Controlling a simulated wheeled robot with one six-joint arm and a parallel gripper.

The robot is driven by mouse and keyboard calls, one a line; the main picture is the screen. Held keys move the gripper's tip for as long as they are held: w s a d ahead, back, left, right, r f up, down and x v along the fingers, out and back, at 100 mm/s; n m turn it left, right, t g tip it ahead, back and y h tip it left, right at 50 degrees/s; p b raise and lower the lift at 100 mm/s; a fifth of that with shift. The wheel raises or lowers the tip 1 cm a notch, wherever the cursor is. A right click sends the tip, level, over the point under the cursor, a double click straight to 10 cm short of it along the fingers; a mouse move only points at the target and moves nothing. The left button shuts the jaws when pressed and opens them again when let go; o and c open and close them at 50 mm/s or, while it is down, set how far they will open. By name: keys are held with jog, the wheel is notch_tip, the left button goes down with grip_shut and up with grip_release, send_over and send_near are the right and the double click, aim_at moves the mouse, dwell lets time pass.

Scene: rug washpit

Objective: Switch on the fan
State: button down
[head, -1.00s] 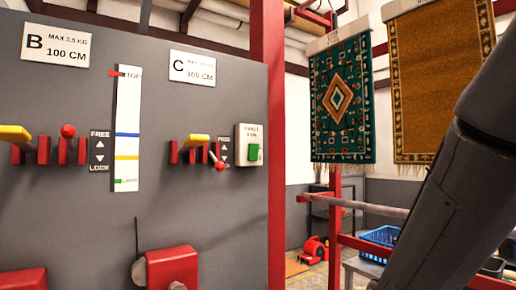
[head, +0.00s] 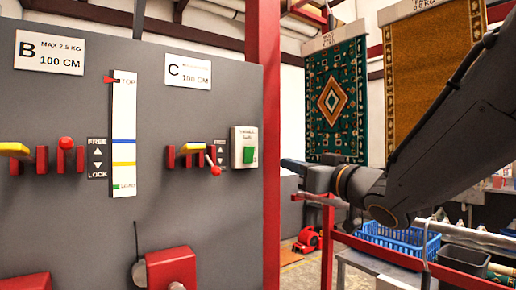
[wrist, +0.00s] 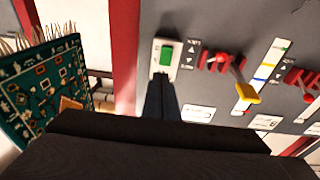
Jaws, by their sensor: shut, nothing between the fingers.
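The switch box, a pale plate (head: 237,134) with a green rocker (head: 249,154), is on the grey panel's right side, right of lever C. In the wrist view the green rocker (wrist: 166,55) is in clear sight, straight beyond my fingers. My gripper (wrist: 160,82) is shut and empty, its tips overlapping the plate's near edge in that picture; I cannot tell whether they touch. In the head view my gripper (head: 287,167) appears right of the red post, apart from the switch. A red blower (head: 307,239) stands on the floor behind.
A yellow-handled lever (head: 190,149) and a red-knobbed lock lever (head: 214,169) sit left of the switch. A red post (head: 270,60) borders the panel. A green rug (head: 335,95) hangs behind. A blue basket (head: 400,242) stands at right.

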aim_at(251, 148)
jog(key=shift+s+a+r+y, duration=0.3)
jog(key=shift+r+y, duration=0.1)
jog(key=shift+r, duration=0.15)
jog(key=p+x, duration=0.3)
jog(key=x, duration=1.1)
jog(key=shift+p, duration=0.35)
jog(key=shift+w, duration=0.1)
